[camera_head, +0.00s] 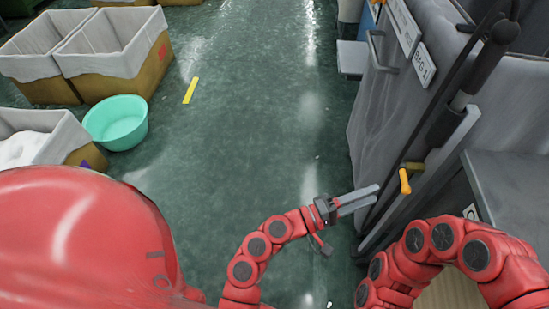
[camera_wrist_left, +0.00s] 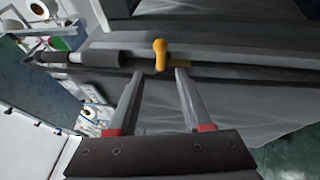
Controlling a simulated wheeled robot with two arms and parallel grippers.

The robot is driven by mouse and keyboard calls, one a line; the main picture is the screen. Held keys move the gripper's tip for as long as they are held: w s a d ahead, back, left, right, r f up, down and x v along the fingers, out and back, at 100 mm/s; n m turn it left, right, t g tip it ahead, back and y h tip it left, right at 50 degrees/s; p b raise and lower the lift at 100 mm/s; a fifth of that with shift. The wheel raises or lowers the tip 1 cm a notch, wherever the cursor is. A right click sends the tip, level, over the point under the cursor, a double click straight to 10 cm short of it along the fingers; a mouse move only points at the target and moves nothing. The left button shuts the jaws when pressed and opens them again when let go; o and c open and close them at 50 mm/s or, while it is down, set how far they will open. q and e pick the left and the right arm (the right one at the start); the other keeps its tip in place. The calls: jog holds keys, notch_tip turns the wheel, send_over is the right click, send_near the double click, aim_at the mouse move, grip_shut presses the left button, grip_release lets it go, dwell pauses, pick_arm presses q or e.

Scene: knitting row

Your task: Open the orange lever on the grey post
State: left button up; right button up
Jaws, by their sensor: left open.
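The orange lever (camera_head: 405,181) sits on the side of the grey post (camera_head: 446,140) at the right of the head view. In the left wrist view the lever (camera_wrist_left: 160,54) shows just beyond the fingertips, between them in the picture, with a short yellowish stub to its right. My left gripper (camera_head: 376,195) is open and empty, pointing right toward the post, a little short of the lever. It also shows in the left wrist view (camera_wrist_left: 158,75). I see no contact with the lever. My right arm curves at the lower right; its gripper is out of view.
A grey machine panel (camera_head: 375,120) with a label sign (camera_head: 424,64) stands behind the post. A dark rod runs along it. A grey ledge (camera_head: 510,180) is at the right. Lined bins (camera_head: 130,80) and a green basin (camera_head: 118,122) stand at left. The middle floor is clear.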

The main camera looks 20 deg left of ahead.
pick_arm(q)
jog(key=v, duration=0.7)
jog(key=w+a+f+n+t+y+p, duration=0.1)
jog(key=w+a+f+n+y+p, duration=0.1)
jog(key=a+y, duration=0.6)
jog(key=w+a+f+n+t+y+p, duration=0.1)
jog(key=w+a+n+y+p, duration=0.3)
jog(key=a, duration=0.9)
jog(key=shift+w+f+t+y+p, duration=0.45)
jog(key=shift+w+y+p, duration=1.05)
jog(key=shift+y, duration=0.8)
jog(key=shift+s, duration=0.1)
